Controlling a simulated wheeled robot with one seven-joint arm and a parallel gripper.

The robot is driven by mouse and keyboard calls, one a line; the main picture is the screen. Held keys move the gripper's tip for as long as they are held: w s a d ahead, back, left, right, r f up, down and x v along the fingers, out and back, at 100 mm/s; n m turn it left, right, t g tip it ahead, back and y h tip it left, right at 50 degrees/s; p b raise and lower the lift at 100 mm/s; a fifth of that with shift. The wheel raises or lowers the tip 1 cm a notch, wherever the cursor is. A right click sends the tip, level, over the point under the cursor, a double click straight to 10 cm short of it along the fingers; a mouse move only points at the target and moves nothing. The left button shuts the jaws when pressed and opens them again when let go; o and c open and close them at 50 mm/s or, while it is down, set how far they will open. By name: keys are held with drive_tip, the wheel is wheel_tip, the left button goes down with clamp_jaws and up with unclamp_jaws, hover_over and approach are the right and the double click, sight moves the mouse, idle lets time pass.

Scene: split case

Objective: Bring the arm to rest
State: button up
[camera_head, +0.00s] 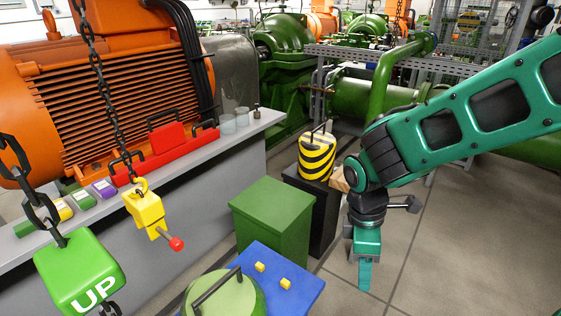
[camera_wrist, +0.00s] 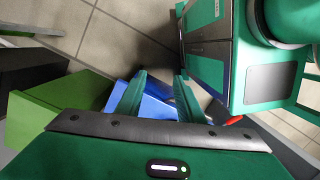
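My arm comes in from the right in the head view, bent at the elbow. My gripper (camera_head: 365,275) points down above the floor, to the right of the green box and the striped weight, touching nothing that I can see. In the wrist view my gripper (camera_wrist: 160,80) has its two green fingers apart, with nothing held between them. The blue platform (camera_wrist: 155,108) shows beyond and between the fingers, and the green box (camera_wrist: 60,100) is to their left.
A yellow-black striped weight (camera_head: 317,157) stands on a dark pedestal (camera_head: 322,205). A yellow hook (camera_head: 146,212) and a green "UP" block (camera_head: 78,275) hang on chains. Floor (camera_head: 450,240) at right is clear.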

drive_tip(key=s+d+r+m, duration=0.1)
drive_tip(key=d+r+m, duration=0.2)
drive_tip(key=d+m, duration=0.3)
drive_tip(key=s+d+r+m, duration=0.2)
drive_tip(key=d+m, duration=0.2)
drive_tip(key=d, duration=0.3)
drive_tip(key=s+d+r+m+y, duration=0.1)
drive_tip(key=s+d+r+m, duration=0.3)
drive_tip(key=s+d+m, duration=0.5)
drive_tip(key=shift+s+d+m+t+y, duration=0.25)
drive_tip(key=shift+m+t+y, duration=0.15)
drive_tip(key=shift+m, duration=0.8)
drive_tip(key=shift+w+f, duration=0.3)
drive_tip(key=shift+w, duration=0.35)
drive_tip(key=shift+s, duration=0.1)
